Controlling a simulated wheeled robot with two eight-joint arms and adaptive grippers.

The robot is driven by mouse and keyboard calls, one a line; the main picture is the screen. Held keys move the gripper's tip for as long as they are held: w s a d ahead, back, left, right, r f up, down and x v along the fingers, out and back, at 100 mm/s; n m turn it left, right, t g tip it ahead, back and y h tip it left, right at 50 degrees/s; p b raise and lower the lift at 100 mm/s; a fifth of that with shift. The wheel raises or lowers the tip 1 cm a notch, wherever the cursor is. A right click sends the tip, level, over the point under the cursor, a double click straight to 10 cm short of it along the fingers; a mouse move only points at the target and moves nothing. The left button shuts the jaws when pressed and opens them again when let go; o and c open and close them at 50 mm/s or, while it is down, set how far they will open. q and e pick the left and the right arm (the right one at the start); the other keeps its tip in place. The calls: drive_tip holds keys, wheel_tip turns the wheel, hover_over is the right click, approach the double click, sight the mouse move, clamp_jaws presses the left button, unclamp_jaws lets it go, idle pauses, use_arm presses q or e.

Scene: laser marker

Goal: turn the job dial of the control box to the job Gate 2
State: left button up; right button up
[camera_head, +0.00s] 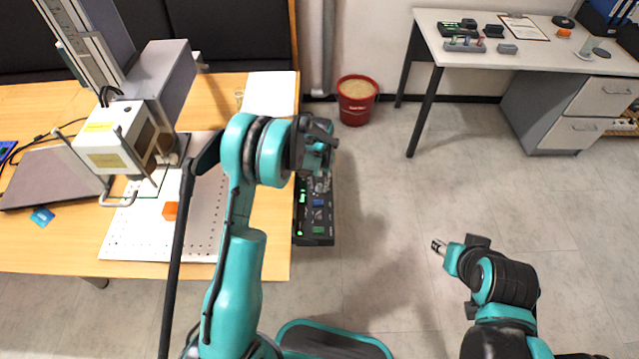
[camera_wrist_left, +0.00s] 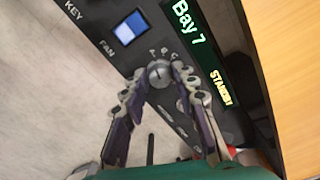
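The control box (camera_head: 314,237) is a dark box at the right edge of the wooden table, partly hidden by my left arm. In the left wrist view its green display (camera_wrist_left: 188,20) reads "Bay 7" and "STANDBY". The round grey job dial (camera_wrist_left: 158,72) is beside the display, with small letters around it. My left gripper (camera_wrist_left: 160,78) has a fingertip on each side of the dial and appears closed on it; it also shows from above in the head view (camera_head: 318,150). My right gripper (camera_head: 438,246) is over the floor, away from the box, too small to read.
A blue-white switch (camera_wrist_left: 130,28) labelled FAN sits close to the dial, near a KEY label. The laser marker (camera_head: 118,135), perforated plate (camera_head: 130,235) and orange block (camera_head: 170,210) are on the table. A red bucket (camera_head: 356,110) stands on the floor. A white desk (camera_head: 560,60) is at back right.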

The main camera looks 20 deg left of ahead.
sight(319, 186)
use_arm(q)
clamp_jaws()
drive_tip(key=shift+m+b, duration=0.3)
drive_tip(key=shift+m, duration=2.6)
drive_tip(key=o, duration=0.7)
unclamp_jaws()
drive_tip(key=shift+o, duration=0.2)
wheel_tip(319, 186, up, 12)
